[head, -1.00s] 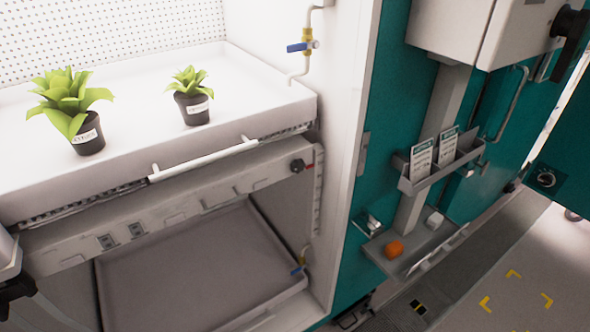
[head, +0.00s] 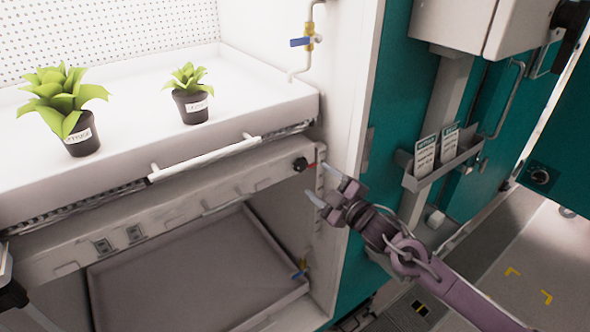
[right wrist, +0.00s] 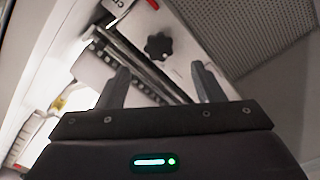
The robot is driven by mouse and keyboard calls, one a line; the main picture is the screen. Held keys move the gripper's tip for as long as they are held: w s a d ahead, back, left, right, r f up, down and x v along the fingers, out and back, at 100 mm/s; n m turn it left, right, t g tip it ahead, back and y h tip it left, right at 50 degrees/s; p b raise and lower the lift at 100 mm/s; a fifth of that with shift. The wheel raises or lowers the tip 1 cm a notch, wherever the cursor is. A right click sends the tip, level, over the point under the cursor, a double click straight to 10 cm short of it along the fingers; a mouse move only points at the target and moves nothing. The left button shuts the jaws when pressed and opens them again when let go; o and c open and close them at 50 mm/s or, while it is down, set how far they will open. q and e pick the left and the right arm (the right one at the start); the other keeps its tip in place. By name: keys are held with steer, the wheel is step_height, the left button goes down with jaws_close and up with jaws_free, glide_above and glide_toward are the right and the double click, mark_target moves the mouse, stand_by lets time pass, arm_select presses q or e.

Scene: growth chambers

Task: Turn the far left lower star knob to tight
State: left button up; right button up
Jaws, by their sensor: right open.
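A black star knob (head: 300,164) sits at the right end of the light beam below the plant tray, with a red mark beside it. In the right wrist view the dark star knob (right wrist: 158,46) shows lobed and face-on, ahead of the fingers and roughly between their lines. My right gripper (head: 319,183) is open and empty, just right of the knob and apart from it in the head view. Its two fingers (right wrist: 160,72) show spread in the wrist view. Whether the knob is tight cannot be told.
Two potted plants (head: 82,140) (head: 190,107) stand on the white upper tray (head: 250,105). A handle bar (head: 205,158) juts from its front. A lower tray (head: 190,270) lies beneath. Blue-handled valves (head: 300,42) (head: 299,275) are on the chamber's right wall. A card holder (head: 440,170) hangs at right.

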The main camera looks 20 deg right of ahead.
mark_target(302, 166)
steer(key=p+x, duration=0.1)
steer(key=x, duration=0.6)
steer(key=shift+w+a+p, duration=0.1)
steer(key=shift+w+p, duration=0.25)
steer(key=shift+p, duration=0.05)
steer(key=c, duration=1)
